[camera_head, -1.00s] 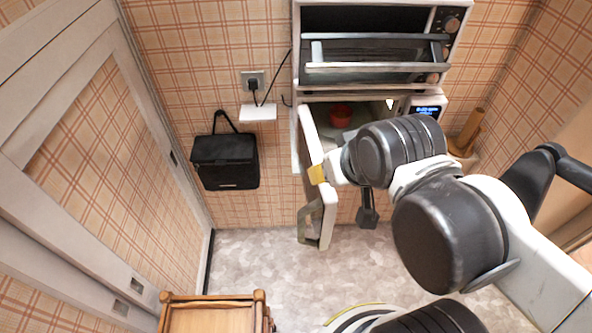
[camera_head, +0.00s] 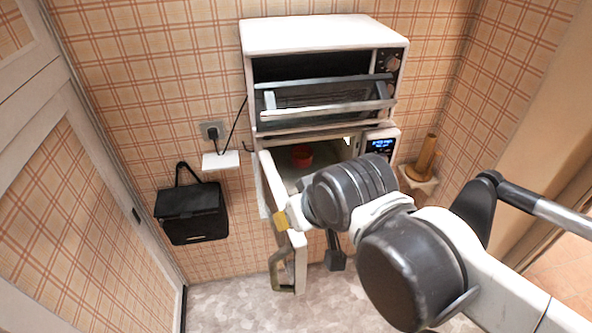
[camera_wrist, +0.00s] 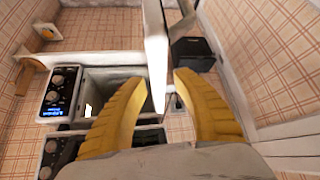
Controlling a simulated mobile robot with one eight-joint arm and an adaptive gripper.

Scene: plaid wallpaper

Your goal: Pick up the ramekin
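A red ramekin (camera_head: 302,156) stands inside the open lower microwave (camera_head: 325,163), towards its left side. Only part of it shows. The microwave door (camera_head: 273,185) is swung open towards me, with its handle (camera_head: 283,270) at the lower end. My gripper (camera_wrist: 160,80) has its two yellow fingers spread apart, with the white door (camera_wrist: 155,45) between them in the wrist view. I cannot tell whether they touch it. In the head view one yellow finger (camera_head: 281,220) shows against the door; my arm hides the rest. I cannot make out the ramekin in the wrist view.
A toaster oven (camera_head: 325,35) with its front lowered sits above the microwave. A wooden pestle-like object (camera_head: 427,155) stands at right. Floor below is clear.

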